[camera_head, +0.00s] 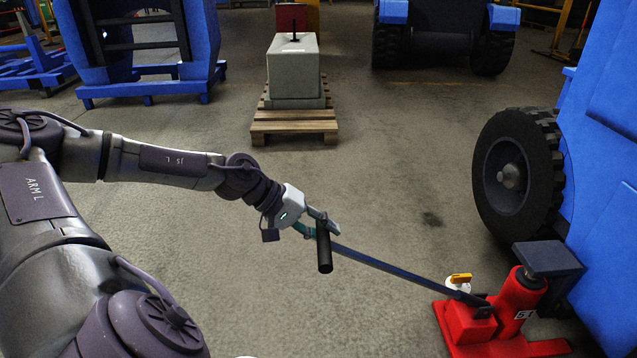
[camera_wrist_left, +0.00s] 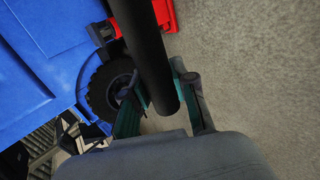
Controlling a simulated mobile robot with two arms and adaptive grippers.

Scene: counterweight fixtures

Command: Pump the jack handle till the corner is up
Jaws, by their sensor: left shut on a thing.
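The red jack (camera_head: 512,309) stands on the floor at the lower right in the head view, with a dark flat pad (camera_head: 547,259) beside the blue machine. Its long handle (camera_head: 398,271) slopes up to the left and ends in a black grip (camera_head: 324,247). My left gripper (camera_head: 322,226) is shut on the handle at the black grip. In the left wrist view the black grip (camera_wrist_left: 148,55) runs between the fingers of my left gripper (camera_wrist_left: 163,102), and part of the red jack (camera_wrist_left: 165,15) shows at the top. My right gripper is not in view.
The blue machine (camera_head: 605,125) with a big black tyre (camera_head: 517,175) fills the right side. A grey weight block (camera_head: 293,68) sits on a wooden pallet (camera_head: 294,122) at the back. The concrete floor between is clear.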

